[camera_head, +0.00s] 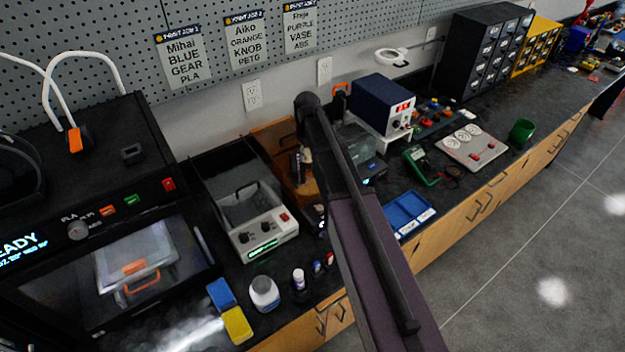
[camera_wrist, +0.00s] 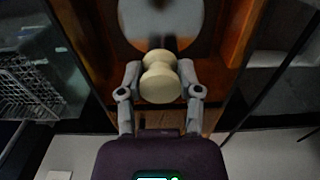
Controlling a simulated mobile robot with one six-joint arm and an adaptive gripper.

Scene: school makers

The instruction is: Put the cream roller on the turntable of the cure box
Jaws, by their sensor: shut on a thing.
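The cream roller (camera_wrist: 160,82), a spool shape with a narrow waist, is held between the fingers of my gripper (camera_wrist: 160,67) in the wrist view. The cure box (camera_wrist: 229,45) has orange-amber walls around a dark interior. Its round grey turntable (camera_wrist: 155,20) lies beyond the roller, partly covered by it. The roller is at the near side of the disc; I cannot tell its height above it. In the head view the cure box (camera_head: 270,135) is mostly hidden behind my arm, and the gripper is only partly visible at its opening.
A wash station (camera_head: 265,222) stands just left of the cure box; its wire basket (camera_wrist: 30,88) shows in the wrist view. A blue power supply (camera_head: 380,100) stands to the right. Small bottles (camera_head: 264,293) and a blue tray (camera_head: 405,212) sit along the bench front.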

